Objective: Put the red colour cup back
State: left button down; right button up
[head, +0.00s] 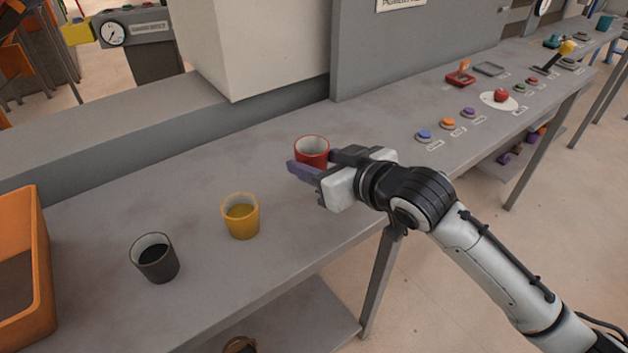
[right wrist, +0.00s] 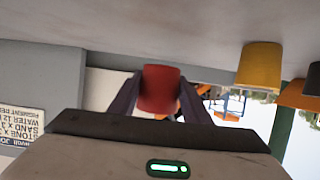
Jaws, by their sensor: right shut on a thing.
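The red cup (head: 312,150) is between the fingers of my right gripper (head: 313,162), at the bench's front half in the head view. The gripper is shut on it from the side, and the cup looks upright. The inside I can see is pale. In the right wrist view, which is upside down, the red cup (right wrist: 160,88) sits between the two purple fingers. I cannot tell whether its base touches the bench. My left gripper is not in view.
A yellow cup (head: 240,215) and a black cup (head: 154,258) stand on the bench (head: 190,195) to the left. An orange bin (head: 40,270) is at the far left. Several coloured buttons (head: 447,124) and a red mushroom button (head: 501,95) are to the right. A grey machine wall stands behind.

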notch_tip(320, 180, down, 5)
jog(key=shift+f, duration=0.15)
jog(key=o, duration=1.3)
jog(key=shift+w, duration=0.1)
jog(key=shift+s+d, duration=0.15)
jog(key=shift+s, duration=0.05)
jog(key=v, duration=1.1)
jog(key=shift+s+d+r, duration=0.15)
jog(key=shift+s+r, duration=0.1)
jog(key=shift+r, duration=0.05)
